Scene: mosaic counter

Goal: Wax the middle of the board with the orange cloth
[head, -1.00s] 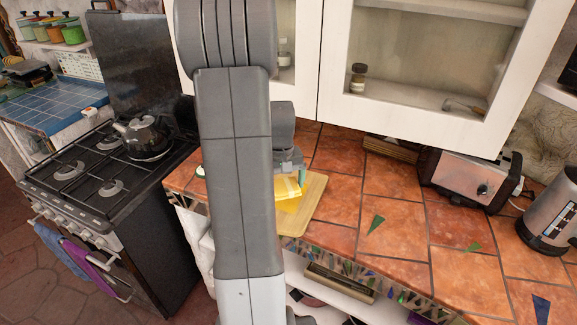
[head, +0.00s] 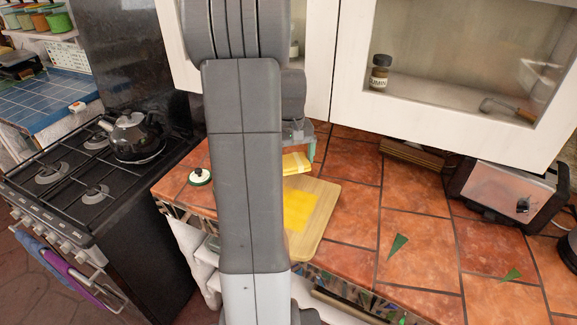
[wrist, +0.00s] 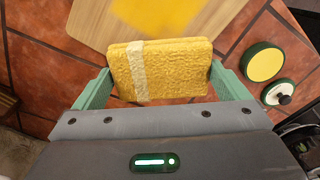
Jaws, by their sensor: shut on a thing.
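A folded yellow-orange cloth (wrist: 180,72) with a pale stripe is gripped between the two green fingers of my gripper (wrist: 160,78). The cloth also shows in the head view (head: 296,162), at the far end of the wooden board (head: 322,222). I cannot tell whether it touches the board or hangs just above it. The board lies flat on the counter and also shows in the wrist view (wrist: 92,22). A bright yellow patch (head: 299,211) covers the board's middle. My arm hides the board's left part in the head view.
An open green-rimmed tin with yellow contents (wrist: 262,64) and a green lid with a dark knob (wrist: 278,94) lie beside the board. A toaster (head: 512,190) stands at the right, a stove with a kettle (head: 137,135) at the left. Cabinets hang above.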

